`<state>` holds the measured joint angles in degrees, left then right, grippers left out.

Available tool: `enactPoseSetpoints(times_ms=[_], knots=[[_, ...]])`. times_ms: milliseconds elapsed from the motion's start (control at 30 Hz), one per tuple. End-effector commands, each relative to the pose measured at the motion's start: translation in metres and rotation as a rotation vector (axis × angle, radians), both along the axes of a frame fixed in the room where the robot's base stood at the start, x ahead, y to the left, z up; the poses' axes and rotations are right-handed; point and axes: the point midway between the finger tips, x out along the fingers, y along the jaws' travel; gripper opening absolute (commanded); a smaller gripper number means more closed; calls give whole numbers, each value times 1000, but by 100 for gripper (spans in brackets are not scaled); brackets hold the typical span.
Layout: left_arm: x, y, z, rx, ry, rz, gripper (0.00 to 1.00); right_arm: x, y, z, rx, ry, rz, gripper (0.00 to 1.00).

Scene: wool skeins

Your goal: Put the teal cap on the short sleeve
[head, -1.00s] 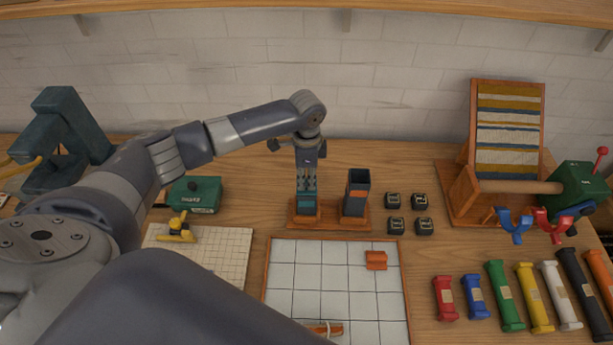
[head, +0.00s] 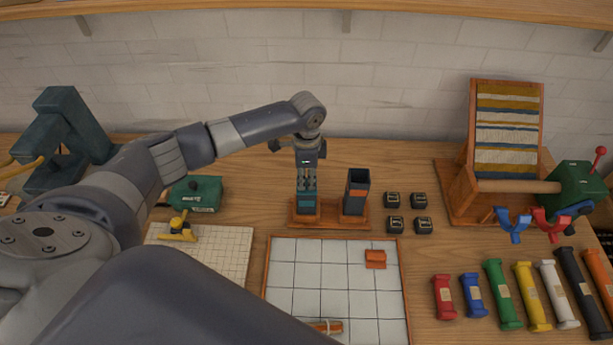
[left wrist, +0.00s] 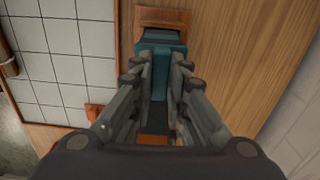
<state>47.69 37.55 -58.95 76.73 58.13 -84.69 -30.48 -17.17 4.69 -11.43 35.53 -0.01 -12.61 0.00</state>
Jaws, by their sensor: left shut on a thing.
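My left gripper (head: 307,184) points straight down and is shut on the teal cap (head: 306,203). The cap is upright over the left place of the wooden base (head: 330,222), low down near the wood. The short sleeve is not visible; the cap and fingers cover that place, and I cannot tell how far the cap is down over it. In the left wrist view the cap (left wrist: 160,62) shows between and beyond the two fingers. The tall dark sleeve (head: 356,194) stands open-topped to the right on the same base. My right gripper is not in view.
A gridded board (head: 307,265) in front holds an orange block (head: 375,259) and an orange skein (head: 326,327). Several small black blocks (head: 392,200) stand right of the sleeves. A green box (head: 195,194) lies left. Coloured rolls (head: 503,295) and a loom (head: 510,130) fill the right.

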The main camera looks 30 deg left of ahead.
Motion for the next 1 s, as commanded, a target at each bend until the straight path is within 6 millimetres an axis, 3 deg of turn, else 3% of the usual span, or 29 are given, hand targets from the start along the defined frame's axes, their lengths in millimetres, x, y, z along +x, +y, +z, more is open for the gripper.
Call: enactPoseSetpoints(times_ms=[433,467,533,800,900,1000], knots=[[0,0,0,0,0,0,2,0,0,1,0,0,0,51],[0,0,0,0,0,1,19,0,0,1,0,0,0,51],[0,0,0,0,0,1,35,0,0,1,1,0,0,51],[0,0,0,0,0,1,38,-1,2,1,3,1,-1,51],[0,0,0,0,0,1,56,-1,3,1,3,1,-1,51],[0,0,0,0,0,1,58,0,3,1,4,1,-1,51]])
